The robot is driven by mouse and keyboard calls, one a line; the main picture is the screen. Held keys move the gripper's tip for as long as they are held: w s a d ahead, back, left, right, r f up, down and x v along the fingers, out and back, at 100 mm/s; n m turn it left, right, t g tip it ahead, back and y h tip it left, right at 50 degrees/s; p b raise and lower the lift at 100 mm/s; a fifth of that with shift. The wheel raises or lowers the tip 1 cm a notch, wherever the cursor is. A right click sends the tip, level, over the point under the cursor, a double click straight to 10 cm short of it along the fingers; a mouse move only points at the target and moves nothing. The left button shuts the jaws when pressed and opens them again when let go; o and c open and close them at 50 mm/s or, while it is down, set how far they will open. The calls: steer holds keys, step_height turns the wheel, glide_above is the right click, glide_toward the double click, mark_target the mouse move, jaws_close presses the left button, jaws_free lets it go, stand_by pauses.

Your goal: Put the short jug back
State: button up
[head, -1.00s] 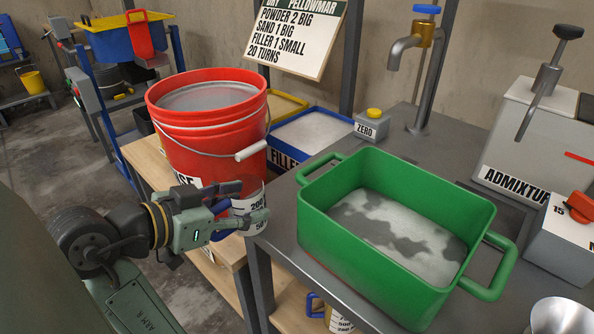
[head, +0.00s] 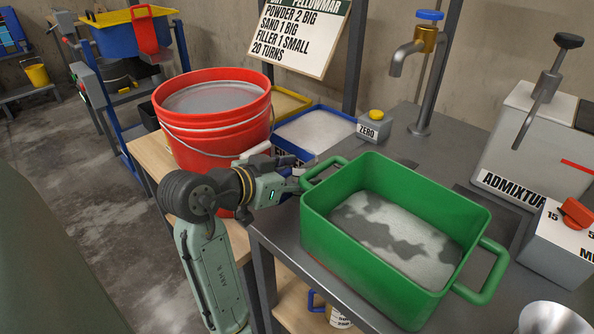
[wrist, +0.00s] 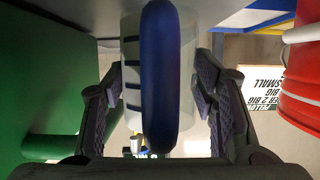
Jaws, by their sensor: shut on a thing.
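The short jug (wrist: 187,65), clear with dark marks and a blue handle (wrist: 160,80), is between my fingers in the wrist view. My gripper (wrist: 155,105) is shut on it, one finger on each side. In the head view my gripper (head: 293,186) is between the red bucket and the near-left corner of the green tub; the jug is hidden there. Another jug (head: 340,316) with a blue handle and printed numbers stands on the shelf under the bench, partly cut off by the frame.
The green tub (head: 318,232) with grey and white contents stands on the metal bench (head: 285,240). The red bucket (head: 215,140) stands on a wooden bench at left. Behind are the filler tray (head: 318,132), a zero-button box (head: 374,127) and a tap (head: 425,60).

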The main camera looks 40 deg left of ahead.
steer(key=shift+f, duration=0.15)
steer(key=o, duration=1.5)
